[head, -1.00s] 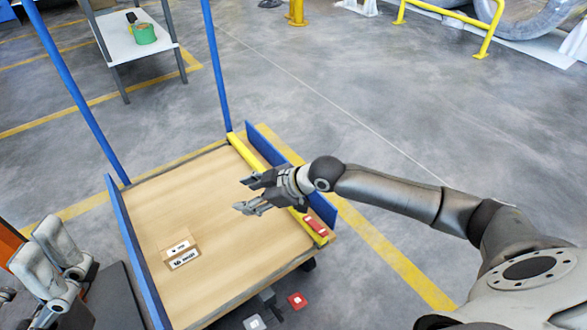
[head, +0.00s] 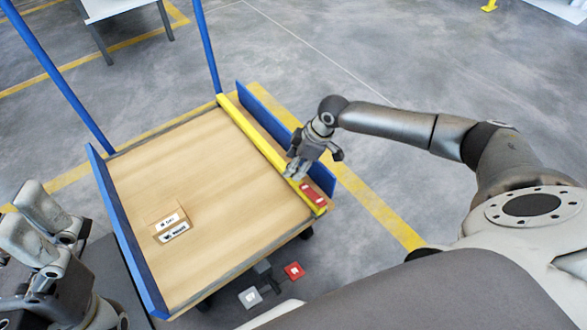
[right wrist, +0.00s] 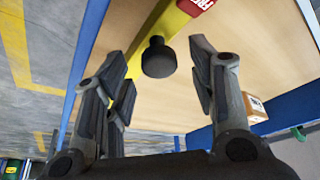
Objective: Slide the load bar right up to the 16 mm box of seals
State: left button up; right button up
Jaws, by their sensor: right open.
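The load bar (head: 262,143) is a yellow bar along the right side of the wooden cart deck; it has a red label near its front end. The box of seals (head: 171,228) is a small cardboard box with white labels, left of the bar with a wide strip of bare deck between. It also shows in the right wrist view (right wrist: 255,107). My right gripper (head: 294,170) is over the bar, open. In the right wrist view, a black knob (right wrist: 158,57) on the bar lies ahead between its spread fingers. My left gripper (head: 32,222) is at the lower left, its opening unclear.
Blue side boards (head: 127,235) edge the deck left and right, and blue posts (head: 57,83) rise at the back. The deck (head: 190,165) between bar and box is clear. Red and grey pedals (head: 293,271) sit at the front. A white table stands behind.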

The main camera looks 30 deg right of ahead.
jog(key=shift+w+a+f, duration=0.2)
jog(key=shift+f, duration=0.45)
jog(key=shift+c, duration=0.4)
grip_shut()
